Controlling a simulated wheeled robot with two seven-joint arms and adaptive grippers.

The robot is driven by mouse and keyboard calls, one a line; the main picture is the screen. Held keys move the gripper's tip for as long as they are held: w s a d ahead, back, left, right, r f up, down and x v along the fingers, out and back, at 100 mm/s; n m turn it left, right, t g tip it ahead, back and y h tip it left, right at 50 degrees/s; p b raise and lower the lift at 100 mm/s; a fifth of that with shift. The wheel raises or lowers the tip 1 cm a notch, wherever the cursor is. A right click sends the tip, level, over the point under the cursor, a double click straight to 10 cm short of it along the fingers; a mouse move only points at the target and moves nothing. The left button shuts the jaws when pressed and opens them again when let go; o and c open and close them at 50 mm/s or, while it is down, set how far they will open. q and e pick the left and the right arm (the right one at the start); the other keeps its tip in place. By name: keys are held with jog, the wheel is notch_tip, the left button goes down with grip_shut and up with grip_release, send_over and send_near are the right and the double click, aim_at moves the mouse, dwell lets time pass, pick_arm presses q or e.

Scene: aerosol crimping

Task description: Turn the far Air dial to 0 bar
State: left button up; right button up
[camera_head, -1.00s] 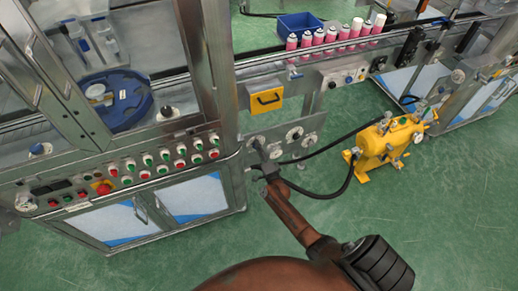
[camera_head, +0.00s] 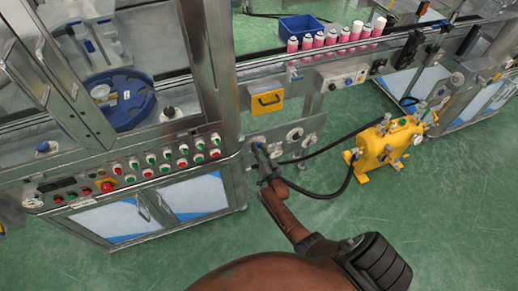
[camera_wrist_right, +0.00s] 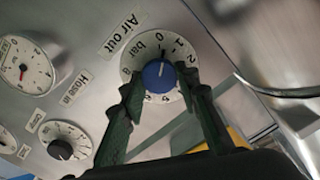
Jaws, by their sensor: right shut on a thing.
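A round white dial (camera_wrist_right: 140,53) with a blue knob (camera_wrist_right: 158,76) sits on a grey metal panel (camera_wrist_right: 100,95), with the label "Air out" (camera_wrist_right: 122,33) upside down beside it. The dial face reads "bar" and has numbers around its edge. My right gripper (camera_wrist_right: 162,84) is shut on the blue knob, one finger on each side. In the head view my right gripper (camera_head: 263,162) reaches the panel's left part and covers much of this dial. My left gripper is not in view.
A gauge with a red needle (camera_wrist_right: 24,66) and a dial with a black knob (camera_wrist_right: 68,140) are beside the held dial. A yellow tank (camera_head: 385,147) with black hoses stands right of the panel. Green floor is open in front.

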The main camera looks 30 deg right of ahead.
jog(key=shift+a+n, duration=0.1)
jog(key=shift+n, duration=0.9)
jog(key=o, duration=1.2)
jog(key=shift+c, duration=0.2)
jog(key=v, duration=1.2)
jog(key=shift+f, duration=0.15)
